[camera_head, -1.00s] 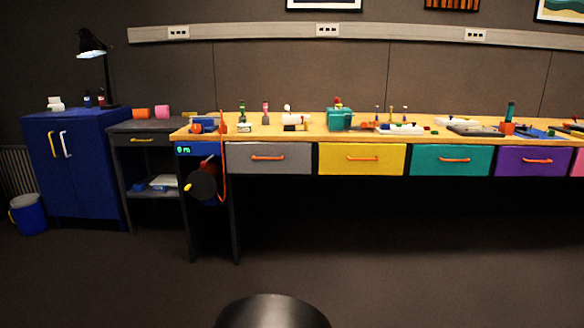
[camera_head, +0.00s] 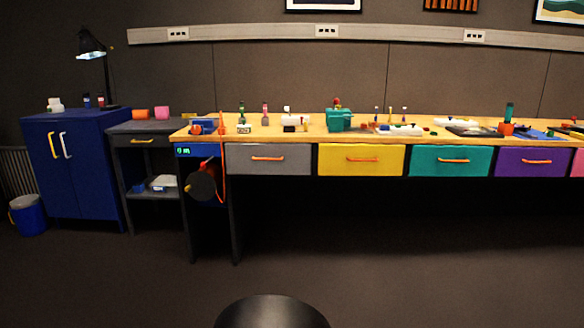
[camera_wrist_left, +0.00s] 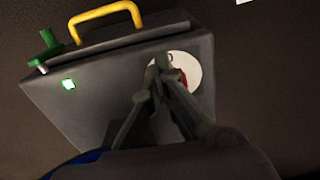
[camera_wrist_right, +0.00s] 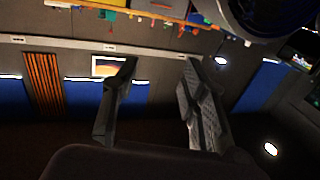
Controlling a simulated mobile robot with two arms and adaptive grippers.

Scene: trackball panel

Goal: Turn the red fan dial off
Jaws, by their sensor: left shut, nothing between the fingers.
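In the left wrist view a grey box has a white round plate (camera_wrist_left: 190,68) on its face. A red part, the red dial (camera_wrist_left: 183,77), shows on this plate, mostly hidden behind my fingers. My left gripper (camera_wrist_left: 158,66) is shut and empty, its tips in front of the plate's left side. I cannot tell whether they touch the dial, and the dial's setting is not readable. My right gripper (camera_wrist_right: 158,68) is open and empty, away from the box. Neither gripper shows in the head view, and I cannot make out the dial there.
The grey box carries a yellow handle (camera_wrist_left: 105,17), a green knob (camera_wrist_left: 46,48) and a lit green lamp (camera_wrist_left: 69,85). In the head view a long workbench with coloured drawers, such as the yellow drawer (camera_head: 361,160), stands ahead. A blue cabinet (camera_head: 85,190) stands left. The floor in front is clear.

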